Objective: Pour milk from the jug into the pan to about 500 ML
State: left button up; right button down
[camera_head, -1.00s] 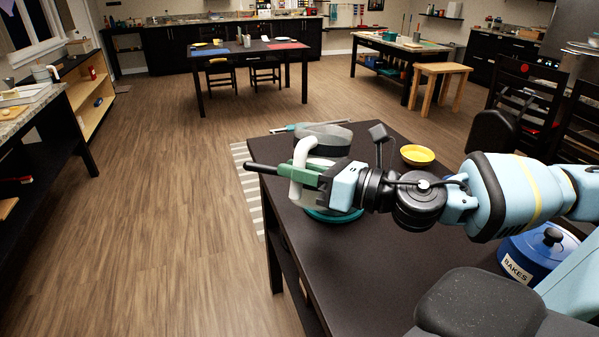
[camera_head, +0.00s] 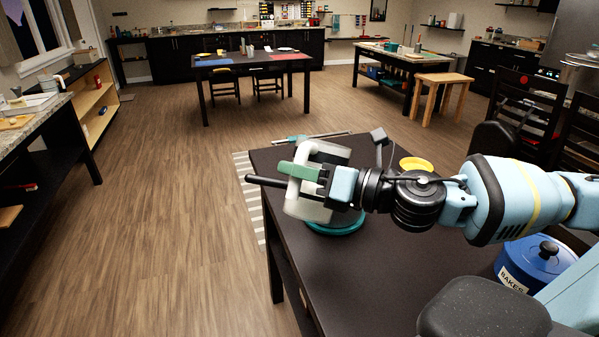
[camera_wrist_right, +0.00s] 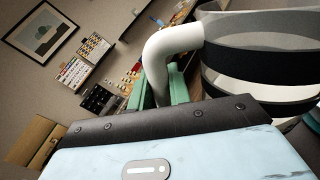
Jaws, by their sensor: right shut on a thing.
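My right gripper (camera_head: 306,172) is shut on the white handle of the jug (camera_head: 308,207) and holds it above the table's left side. The jug has a pale body and a dark grey band, and it looks tilted. In the right wrist view the jug (camera_wrist_right: 262,52) fills the upper right, with its handle between the green fingers. The pan (camera_head: 342,228) has a teal rim and stands on the table below and behind the jug, which hides most of it. The milk level in the pan is hidden. My left gripper is out of view.
The dark table (camera_head: 400,262) is bare in front of the pan. A yellow bowl (camera_head: 416,164) sits behind my right arm. A blue lidded pot (camera_head: 538,262) stands at the right. Wooden floor is open to the left.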

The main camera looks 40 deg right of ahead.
aim_at(316, 149)
jog(key=shift+w+d+r+m+p, duration=0.1)
jog(key=shift+d+r+m+p, duration=0.2)
jog(key=shift+r+m, duration=0.2)
jog(key=shift+w+d+r+m+p, duration=0.15)
jog(key=shift+r+m+p, duration=0.15)
jog(key=shift+m, duration=0.3)
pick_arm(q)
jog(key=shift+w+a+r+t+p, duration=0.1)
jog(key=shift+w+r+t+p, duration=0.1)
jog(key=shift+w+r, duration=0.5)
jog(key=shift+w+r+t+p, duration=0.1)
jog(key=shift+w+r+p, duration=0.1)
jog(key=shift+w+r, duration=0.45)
pick_arm(e)
jog(key=shift+w+d+r+m, duration=0.25)
jog(key=shift+d+m, duration=0.2)
jog(key=shift+m, duration=0.25)
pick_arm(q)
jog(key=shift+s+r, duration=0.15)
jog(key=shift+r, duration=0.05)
pick_arm(e)
jog(key=shift+d, duration=0.15)
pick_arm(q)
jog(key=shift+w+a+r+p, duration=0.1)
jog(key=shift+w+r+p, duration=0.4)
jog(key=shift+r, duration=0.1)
pick_arm(e)
jog(key=shift+w+d+r+m, duration=0.1)
jog(key=shift+w+d+m, duration=0.15)
jog(key=shift+d+m, duration=0.4)
